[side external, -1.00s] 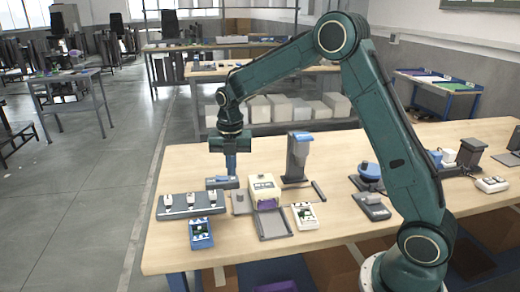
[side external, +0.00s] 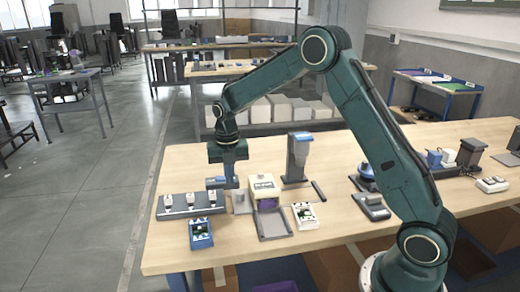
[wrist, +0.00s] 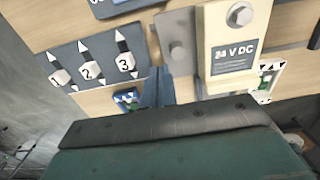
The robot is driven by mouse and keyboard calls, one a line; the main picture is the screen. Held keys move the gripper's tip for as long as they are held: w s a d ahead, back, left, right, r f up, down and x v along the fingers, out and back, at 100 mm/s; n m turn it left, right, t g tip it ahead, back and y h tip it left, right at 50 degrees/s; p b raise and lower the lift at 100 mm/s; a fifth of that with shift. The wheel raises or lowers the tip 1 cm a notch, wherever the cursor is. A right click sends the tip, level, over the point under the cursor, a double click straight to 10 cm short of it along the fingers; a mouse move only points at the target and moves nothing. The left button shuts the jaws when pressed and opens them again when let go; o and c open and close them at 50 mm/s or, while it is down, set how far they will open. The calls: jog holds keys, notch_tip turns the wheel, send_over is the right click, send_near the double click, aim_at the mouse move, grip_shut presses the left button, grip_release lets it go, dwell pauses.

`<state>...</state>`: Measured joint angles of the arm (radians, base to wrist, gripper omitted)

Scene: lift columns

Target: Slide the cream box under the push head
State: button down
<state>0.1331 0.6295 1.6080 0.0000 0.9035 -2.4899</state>
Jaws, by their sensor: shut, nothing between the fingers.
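The cream box (side external: 264,182) stands on the bench behind a grey tray; the wrist view shows its "24 V DC" label (wrist: 235,58). A dark column (side external: 297,170) with a blue overhanging head (side external: 301,137) stands behind and right of the box. I take this to be the push head, but cannot be sure. My gripper (side external: 233,186) is shut and empty, pointing down just left of the box. Its blue fingers show in the wrist view (wrist: 162,92). A grey plate with a round knob (wrist: 178,42) stands between fingers and box; contact cannot be told.
A grey panel with switches 1, 2, 3 (side external: 188,204) lies left of my gripper. The grey tray (side external: 272,224) lies in front of the box, between a blue device (side external: 201,234) and a white one (side external: 305,215). A dark bar (side external: 319,191) lies right of the column.

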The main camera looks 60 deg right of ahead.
aim_at(272, 183)
jog(key=shift+f, duration=3.05)
jog(key=shift+s+d, duration=4.7)
jog(key=shift+w+a, duration=0.2)
jog(key=shift+r, duration=0.15)
jog(key=shift+r, duration=2.9)
